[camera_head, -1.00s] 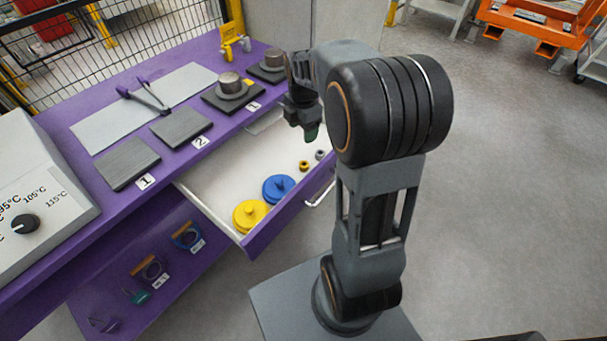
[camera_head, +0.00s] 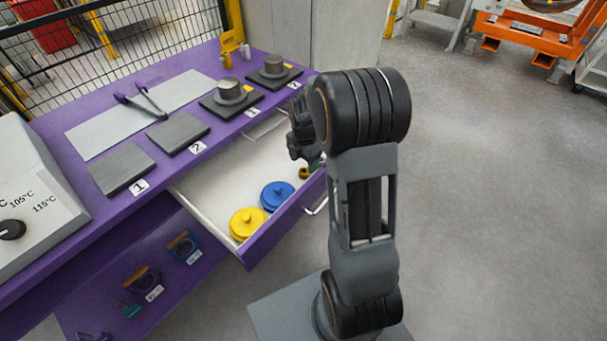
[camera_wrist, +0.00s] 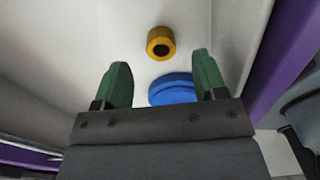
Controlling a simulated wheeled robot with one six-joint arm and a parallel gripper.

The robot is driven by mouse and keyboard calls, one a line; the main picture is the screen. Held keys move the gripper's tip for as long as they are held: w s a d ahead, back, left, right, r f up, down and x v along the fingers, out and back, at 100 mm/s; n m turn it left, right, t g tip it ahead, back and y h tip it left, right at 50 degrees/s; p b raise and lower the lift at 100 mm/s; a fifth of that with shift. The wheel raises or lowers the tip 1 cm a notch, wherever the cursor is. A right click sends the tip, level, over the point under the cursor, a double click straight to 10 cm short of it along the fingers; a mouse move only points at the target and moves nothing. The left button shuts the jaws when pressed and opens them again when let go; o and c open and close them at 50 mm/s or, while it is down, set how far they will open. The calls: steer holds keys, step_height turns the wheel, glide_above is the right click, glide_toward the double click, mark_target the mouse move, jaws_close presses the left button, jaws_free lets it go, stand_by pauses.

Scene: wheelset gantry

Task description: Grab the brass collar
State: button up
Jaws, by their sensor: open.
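The brass collar (camera_head: 304,173) is a small ring inside the open drawer, to the right of the blue lidded disc, partly hidden by my gripper in the head view. In the wrist view the brass collar (camera_wrist: 161,43) stands clear on the white drawer floor, ahead of the fingertips and between their lines, with its dark bore visible. My gripper (camera_wrist: 159,80) is open and empty, its two green fingers apart. In the head view my gripper (camera_head: 312,160) hangs over the right end of the drawer.
The white-floored drawer (camera_head: 215,185) has purple walls close by on the right. A blue disc (camera_head: 277,196) and a yellow disc (camera_head: 247,224) lie in it. The purple bench (camera_head: 75,205) stands above the drawer.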

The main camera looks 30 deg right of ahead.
mark_target(304, 171)
steer(key=shift+a+f+b, duration=0.1)
steer(key=shift+f+b, duration=0.25)
steer(key=shift+f, duration=1.65)
steer(key=shift+s, duration=0.1)
steer(key=c, duration=1)
